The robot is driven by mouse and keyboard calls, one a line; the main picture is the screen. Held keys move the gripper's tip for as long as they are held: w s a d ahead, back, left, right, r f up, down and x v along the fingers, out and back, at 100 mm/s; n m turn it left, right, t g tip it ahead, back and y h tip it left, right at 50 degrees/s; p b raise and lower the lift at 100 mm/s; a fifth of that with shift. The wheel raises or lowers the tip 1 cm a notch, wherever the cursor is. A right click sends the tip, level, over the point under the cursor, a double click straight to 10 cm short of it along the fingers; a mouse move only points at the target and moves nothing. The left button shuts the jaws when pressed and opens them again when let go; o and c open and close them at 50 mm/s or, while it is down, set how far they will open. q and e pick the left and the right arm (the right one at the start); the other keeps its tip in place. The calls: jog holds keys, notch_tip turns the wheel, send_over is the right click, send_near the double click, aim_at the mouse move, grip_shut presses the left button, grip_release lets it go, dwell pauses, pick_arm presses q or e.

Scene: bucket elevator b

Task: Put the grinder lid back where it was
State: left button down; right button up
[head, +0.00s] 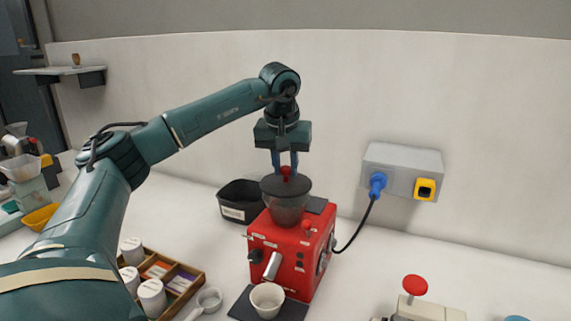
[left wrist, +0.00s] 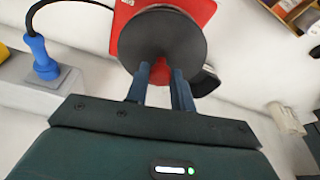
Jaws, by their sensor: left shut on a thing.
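The red grinder (head: 290,245) stands on the white counter with a dark translucent hopper (head: 286,207) on top. The dark round grinder lid (head: 270,186) with a red knob (head: 286,171) is at the hopper's top. I cannot tell whether it rests fully on the rim. My left gripper (head: 286,164) points down from above and is shut on the lid's red knob. In the left wrist view the lid (left wrist: 140,38) covers the hopper, and the gripper's fingers (left wrist: 160,85) are on either side of the knob. My right gripper is not in view.
A white cup (head: 267,299) stands on a dark mat before the grinder. A black bin (head: 240,202) is behind it. A grey socket box (head: 402,171) with a blue plug is on the right. A wooden tray (head: 192,272) with jars is front left.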

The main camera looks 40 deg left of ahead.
aim_at(282, 190)
pick_arm(q)
jog(key=shift+f, duration=0.1)
jog(key=shift+f, duration=0.4)
jog(key=c, duration=1.2)
grip_release()
jog(key=v, duration=1.3)
